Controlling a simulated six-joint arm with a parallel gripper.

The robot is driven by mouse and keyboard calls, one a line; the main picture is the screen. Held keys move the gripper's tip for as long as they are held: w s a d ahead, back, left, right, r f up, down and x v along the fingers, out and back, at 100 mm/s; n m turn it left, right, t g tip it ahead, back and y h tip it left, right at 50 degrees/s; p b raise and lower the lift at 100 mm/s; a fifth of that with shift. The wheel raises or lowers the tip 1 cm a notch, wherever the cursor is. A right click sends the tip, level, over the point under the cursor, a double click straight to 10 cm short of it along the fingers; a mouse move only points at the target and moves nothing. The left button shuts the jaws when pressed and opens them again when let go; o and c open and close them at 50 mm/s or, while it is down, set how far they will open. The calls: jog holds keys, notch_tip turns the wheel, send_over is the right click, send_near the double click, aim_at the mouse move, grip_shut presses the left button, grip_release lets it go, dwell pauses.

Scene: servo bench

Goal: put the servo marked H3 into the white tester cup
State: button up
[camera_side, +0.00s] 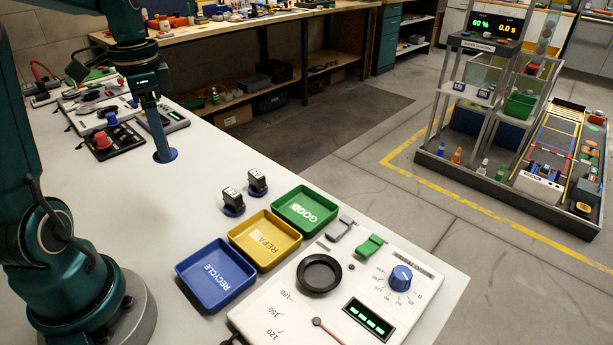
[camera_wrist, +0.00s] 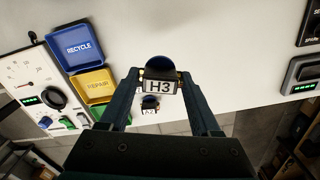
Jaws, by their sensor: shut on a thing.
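The servo marked H3 (camera_wrist: 160,87) sits between the two fingers of my gripper (camera_side: 158,130) in the wrist view, its label facing the camera. My gripper is shut on it. In the side view the gripper points down over a round blue base (camera_side: 168,157) on the white bench, and I cannot make out the servo there. The tester cup (camera_side: 319,272) is a dark round ring on the white tester panel (camera_side: 285,312) at the front right, apart from the gripper. It looks empty.
Blue RECYCLE (camera_side: 192,267), yellow REPAIR (camera_side: 241,228) and green GOOD (camera_side: 279,205) trays stand left of the tester. Two other black servos (camera_side: 232,197) (camera_side: 257,181) stand on blue bases behind them. A red-knobbed device (camera_side: 103,140) lies left.

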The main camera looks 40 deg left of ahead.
jog(key=w+d+m, duration=0.4)
jog(key=w+d, duration=0.1)
jog(key=d, duration=0.3)
jog(key=w+d+m, duration=0.4)
jog(key=d, duration=0.4)
jog(key=s+d+f+m, duration=0.1)
jog(key=d+f+m, duration=0.15)
jog(key=d, duration=0.45)
jog(key=s+d+f+m, duration=0.15)
jog(key=d+m, duration=0.25)
jog(key=d, duration=0.4)
jog(key=shift+n, duration=0.25)
jog(key=shift+a+f, duration=0.1)
jog(key=shift+f, duration=1.95)
jog(key=shift+f, duration=1.1)
jog(key=o, duration=1.5)
jog(key=shift+c, duration=0.2)
